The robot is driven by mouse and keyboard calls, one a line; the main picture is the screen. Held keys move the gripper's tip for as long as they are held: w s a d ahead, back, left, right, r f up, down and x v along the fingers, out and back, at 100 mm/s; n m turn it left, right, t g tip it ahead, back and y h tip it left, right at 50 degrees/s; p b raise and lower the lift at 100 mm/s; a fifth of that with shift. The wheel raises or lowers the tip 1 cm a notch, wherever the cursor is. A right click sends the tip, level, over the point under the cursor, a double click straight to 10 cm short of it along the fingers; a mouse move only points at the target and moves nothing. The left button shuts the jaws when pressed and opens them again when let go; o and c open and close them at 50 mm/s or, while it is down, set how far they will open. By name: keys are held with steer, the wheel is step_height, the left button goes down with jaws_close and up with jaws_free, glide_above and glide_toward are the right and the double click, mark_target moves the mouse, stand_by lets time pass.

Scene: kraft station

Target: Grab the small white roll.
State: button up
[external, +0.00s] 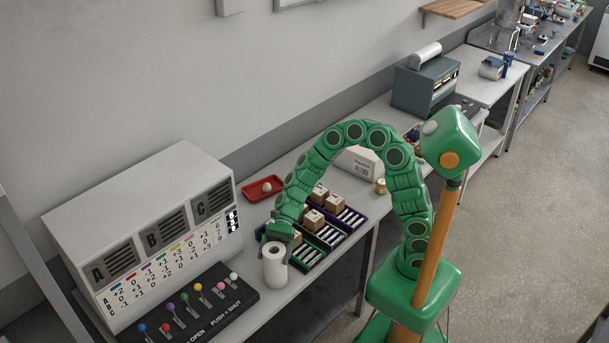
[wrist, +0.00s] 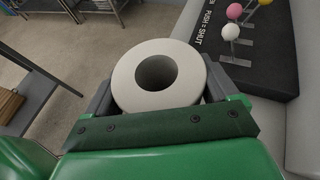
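The white roll (external: 275,267) is upright below my gripper in the external view, near the front edge of the bench. In the wrist view, the roll (wrist: 123,73) fills the space between the two grey fingers, with its round hole facing the camera. My gripper (wrist: 160,80) has one finger against each side of the roll's upper part and appears shut on it. In the external view my gripper (external: 279,232) hides the back of the roll's top. I cannot tell whether the roll's base touches the bench.
A black panel (external: 215,309) with coloured ball-topped pins lies left of the roll. A white A-B-C machine (external: 150,200) stands behind it. Purple and green trays (external: 345,216) with small boxes lie to the right. A red tray (external: 253,193) sits behind. Open floor lies beyond the bench front.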

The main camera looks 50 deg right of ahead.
steer(key=c, duration=1.2)
steer(key=shift+o, duration=0.2)
